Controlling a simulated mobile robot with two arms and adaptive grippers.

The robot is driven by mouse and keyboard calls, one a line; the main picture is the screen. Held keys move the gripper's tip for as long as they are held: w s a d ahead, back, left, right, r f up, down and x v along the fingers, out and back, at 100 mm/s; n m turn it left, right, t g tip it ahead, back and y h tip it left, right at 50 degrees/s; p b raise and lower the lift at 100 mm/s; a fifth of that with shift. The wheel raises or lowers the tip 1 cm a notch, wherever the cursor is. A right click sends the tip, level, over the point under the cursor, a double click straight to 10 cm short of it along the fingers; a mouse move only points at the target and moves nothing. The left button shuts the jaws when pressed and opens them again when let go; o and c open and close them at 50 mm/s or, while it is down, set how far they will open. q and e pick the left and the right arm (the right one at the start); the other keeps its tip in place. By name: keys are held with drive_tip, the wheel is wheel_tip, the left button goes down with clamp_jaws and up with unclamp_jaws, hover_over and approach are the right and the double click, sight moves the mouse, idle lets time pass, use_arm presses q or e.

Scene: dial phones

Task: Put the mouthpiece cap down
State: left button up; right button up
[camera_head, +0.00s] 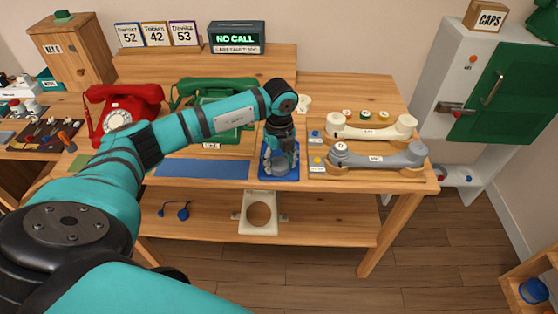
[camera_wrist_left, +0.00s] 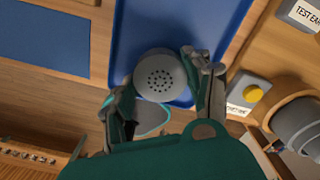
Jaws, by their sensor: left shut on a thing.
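The grey mouthpiece cap (camera_wrist_left: 160,75), round with small dark holes in its face, is between the fingers of my left gripper (camera_wrist_left: 165,82) in the left wrist view. In the head view my left gripper (camera_head: 280,160) points down over the small blue tray (camera_head: 293,177), shut on the cap (camera_head: 281,168). The tray also shows behind the cap in the left wrist view (camera_wrist_left: 205,22). I cannot tell whether the cap touches the tray. My right gripper is not in view.
A grey handset (camera_head: 380,158) and a cream handset (camera_head: 370,130) lie on wooden stands right of the tray. A blue mat (camera_head: 205,168) lies flat to its left. A red phone (camera_head: 122,108) and a green phone (camera_head: 190,92) stand further left.

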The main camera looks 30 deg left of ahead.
sight(279, 163)
use_arm(q)
drive_tip(key=shift+f, duration=0.15)
drive_tip(key=o, duration=0.8)
wheel_tip(279, 163, up, 12)
drive_tip(key=shift+r+b, duration=0.2)
drive_tip(key=shift+b, duration=0.35)
